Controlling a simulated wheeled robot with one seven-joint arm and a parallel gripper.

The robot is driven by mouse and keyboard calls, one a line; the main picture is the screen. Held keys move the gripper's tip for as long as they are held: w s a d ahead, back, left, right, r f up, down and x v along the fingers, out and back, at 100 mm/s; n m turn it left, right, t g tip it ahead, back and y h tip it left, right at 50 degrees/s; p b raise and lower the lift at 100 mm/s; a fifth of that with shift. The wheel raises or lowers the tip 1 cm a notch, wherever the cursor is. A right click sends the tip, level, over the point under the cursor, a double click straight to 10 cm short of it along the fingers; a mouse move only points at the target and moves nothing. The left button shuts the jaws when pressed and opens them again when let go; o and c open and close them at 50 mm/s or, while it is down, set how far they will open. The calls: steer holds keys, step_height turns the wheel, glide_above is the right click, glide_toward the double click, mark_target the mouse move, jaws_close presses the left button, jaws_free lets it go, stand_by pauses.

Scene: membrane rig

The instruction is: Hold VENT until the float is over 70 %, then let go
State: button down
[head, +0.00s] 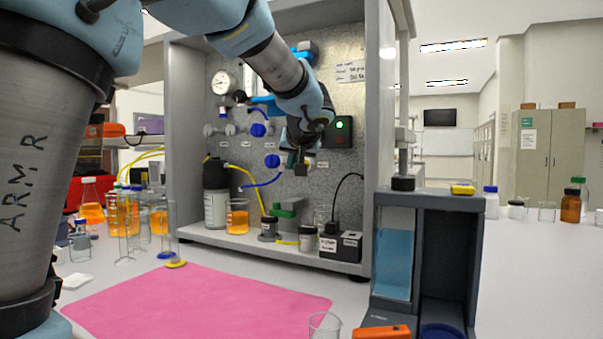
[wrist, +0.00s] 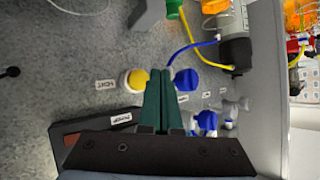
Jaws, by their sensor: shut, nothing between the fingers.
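The VENT knob (wrist: 134,80) is yellow on a pale round base, beside its small VENT label (wrist: 106,85) in the wrist view. My gripper (wrist: 167,72) has its green fingers together, nothing between them, in front of the panel. The fingertips appear between the yellow knob and a blue knob (wrist: 187,79); I cannot tell whether they touch the yellow one. In the head view my gripper (head: 300,168) is in front of the panel's right half, and the yellow knob is hidden or too small to make out. I cannot make out the float or a percent reading.
A dark box with a green light (head: 342,125) is on the panel beside my wrist. Other blue valves (head: 258,130) and a gauge (head: 223,83) are to the left. A bottle (head: 216,195) and jars stand below. A pink mat (head: 195,303) lies clear in front.

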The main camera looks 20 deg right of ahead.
steer(key=shift+s+a+b, duration=0.9)
steer(key=shift+a, duration=0.2)
